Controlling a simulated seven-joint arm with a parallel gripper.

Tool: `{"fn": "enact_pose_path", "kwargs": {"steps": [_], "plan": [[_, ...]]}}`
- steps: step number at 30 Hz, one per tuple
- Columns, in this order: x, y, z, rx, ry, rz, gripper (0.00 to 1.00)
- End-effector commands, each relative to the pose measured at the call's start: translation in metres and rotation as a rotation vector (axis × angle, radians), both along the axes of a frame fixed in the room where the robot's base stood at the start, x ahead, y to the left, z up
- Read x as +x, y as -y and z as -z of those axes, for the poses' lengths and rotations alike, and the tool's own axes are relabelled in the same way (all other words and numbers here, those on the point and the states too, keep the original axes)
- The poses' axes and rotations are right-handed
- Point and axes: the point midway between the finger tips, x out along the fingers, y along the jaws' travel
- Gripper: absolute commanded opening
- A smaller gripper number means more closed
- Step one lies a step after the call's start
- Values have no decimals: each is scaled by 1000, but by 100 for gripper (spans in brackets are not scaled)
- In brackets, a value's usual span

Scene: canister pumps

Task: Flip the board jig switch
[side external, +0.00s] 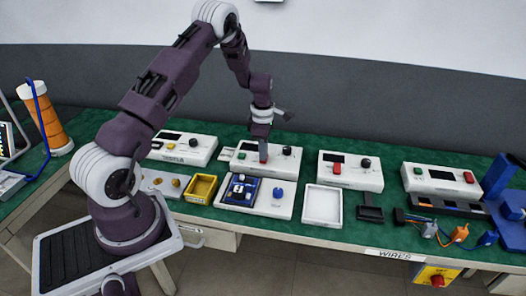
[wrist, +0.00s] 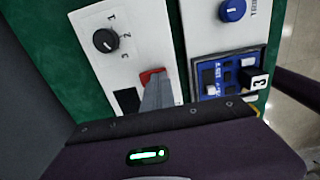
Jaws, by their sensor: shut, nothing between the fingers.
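The board jig (side external: 262,206) is a white plate with a blue board (side external: 240,190) on its left and a blue knob (side external: 278,192) on its right. In the wrist view the blue board (wrist: 222,72) carries small white parts and a black piece marked 3. The blue knob (wrist: 232,10) is above it. My gripper (side external: 263,154) is shut and empty, pointing down behind the jig. Its fingertips (wrist: 153,82) are at a red switch (wrist: 151,74) on the white box (wrist: 117,42) beside the jig. I cannot tell whether they touch it. Which part is the jig's switch is unclear.
The white box has a black knob (wrist: 105,40) marked 1, 2, 3. A yellow tray (side external: 201,188) is left of the jig and a white tray (side external: 322,205) right. More boxes (side external: 350,170) line the back. Green mat shows between them.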

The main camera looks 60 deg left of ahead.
Motion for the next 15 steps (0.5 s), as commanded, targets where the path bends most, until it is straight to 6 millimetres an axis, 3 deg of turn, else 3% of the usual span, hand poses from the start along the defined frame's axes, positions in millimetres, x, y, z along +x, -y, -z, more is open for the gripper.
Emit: {"fn": "enact_pose_path", "kwargs": {"steps": [1, 15], "plan": [[-8, 8, 12, -19, -28, 6, 0], [6, -3, 8, -14, -20, 6, 0]]}}
